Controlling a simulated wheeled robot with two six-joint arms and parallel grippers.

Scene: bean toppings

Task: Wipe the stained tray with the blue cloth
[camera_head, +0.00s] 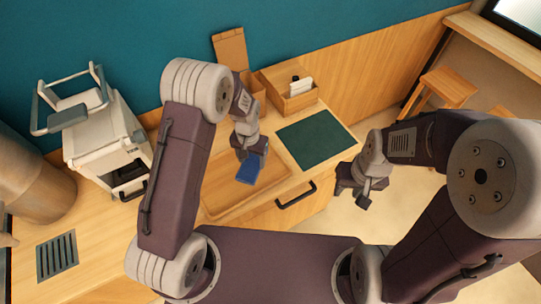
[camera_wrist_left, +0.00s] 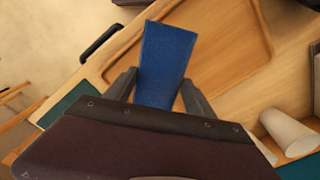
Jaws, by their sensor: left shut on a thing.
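The blue cloth (camera_head: 249,168) hangs from my left gripper (camera_head: 253,152), which is shut on it. In the left wrist view the blue cloth (camera_wrist_left: 166,62) stands out between the two fingers of my left gripper (camera_wrist_left: 160,88). The wooden tray (camera_head: 218,205) lies on the counter under and around the cloth; it also shows in the left wrist view (camera_wrist_left: 225,73). I cannot tell whether the cloth touches the tray. No clear stain shows on the visible part of the tray. My right gripper (camera_head: 363,196) is off the counter's right side; its fingers are too small to judge.
A dark green mat (camera_head: 312,138) lies right of the tray. A wooden box (camera_head: 290,97) stands behind the mat. A white machine (camera_head: 103,140) stands at the left. A white cup (camera_wrist_left: 288,132) shows in the left wrist view. A dark drawer handle (camera_head: 296,196) sticks out at the counter front.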

